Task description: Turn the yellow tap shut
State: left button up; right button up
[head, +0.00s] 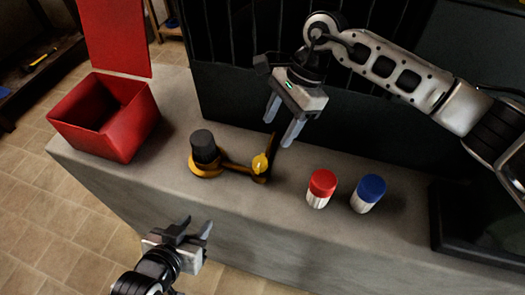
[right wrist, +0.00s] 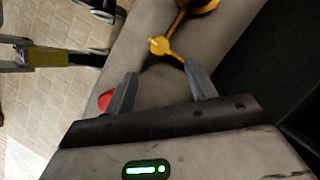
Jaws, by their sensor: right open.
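The yellow tap (head: 232,167) lies on the grey bench, its round base (head: 206,172) at the left and a dark cylinder (head: 203,147) standing on that base. A yellow knob (head: 260,163) and a dark upright lever are at its right end. The knob also shows in the right wrist view (right wrist: 159,45), just beyond the fingertips. My right gripper (head: 282,124) is open and empty, above and slightly right of the lever, apart from the tap. It also shows in the right wrist view (right wrist: 161,74). My left gripper (head: 194,226) is open and empty in front of the bench.
A red-capped jar (head: 321,188) and a blue-capped jar (head: 368,193) stand right of the tap. An open red bin (head: 103,117) stands at the bench's left end. A dark barred panel (head: 235,90) rises behind, and a dark tray-like object (head: 470,225) is at right.

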aim_at(260, 161)
jog(key=p+x, duration=0.1)
jog(key=x, duration=0.9)
jog(key=shift+a+f, duration=0.1)
jog(key=c, duration=1)
